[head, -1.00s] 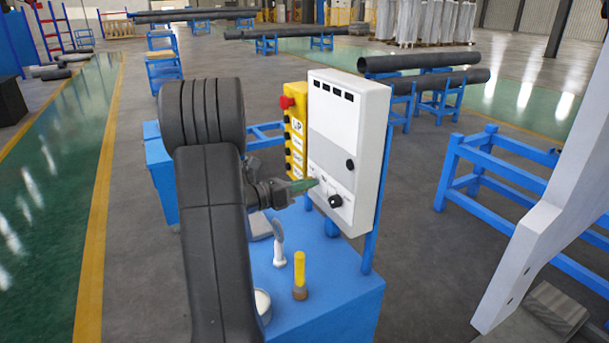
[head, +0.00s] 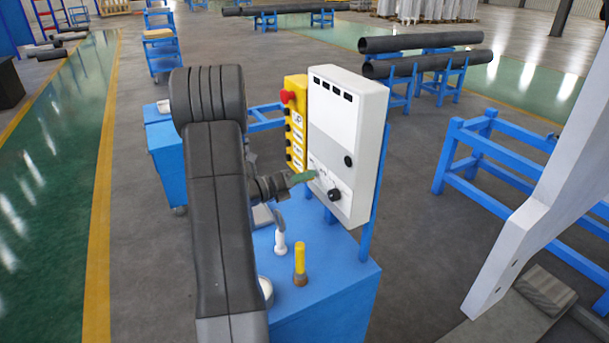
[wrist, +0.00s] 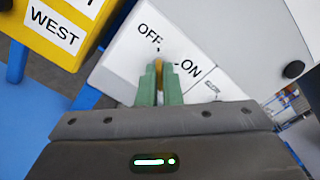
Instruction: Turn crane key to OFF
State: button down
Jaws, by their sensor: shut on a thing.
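The white control panel (head: 337,120) stands upright on the blue cart, with a black knob low on its face. My gripper (head: 303,178) reaches its lower left part from the left. In the wrist view, my green fingers (wrist: 159,88) are shut on a small brass-coloured key (wrist: 158,68) at the panel face. The OFF label (wrist: 149,35) is just above the key and the ON label (wrist: 190,70) is to its right. The fingers hide most of the key, so its exact angle is hard to tell. The key is hidden in the head view.
A yellow button box (head: 296,125) with a red button is left of the panel. A yellow-handled tool (head: 300,262) and a white-handled one (head: 280,235) stand on the blue cart (head: 340,290) below my gripper. A blue rack (head: 470,160) is at right.

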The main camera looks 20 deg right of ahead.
jog(key=c, duration=1.6)
grip_release()
jog(key=shift+a, duration=0.15)
jog(key=s+a+b, duration=0.2)
jog(key=a+b, duration=0.1)
jog(key=a, duration=1)
jog(key=shift+a, duration=0.2)
jog(key=shift+d, duration=0.1)
jog(key=w+d+p, duration=0.2)
jog(key=d+p, duration=0.1)
jog(key=d, duration=1)
jog(key=shift+d, duration=0.25)
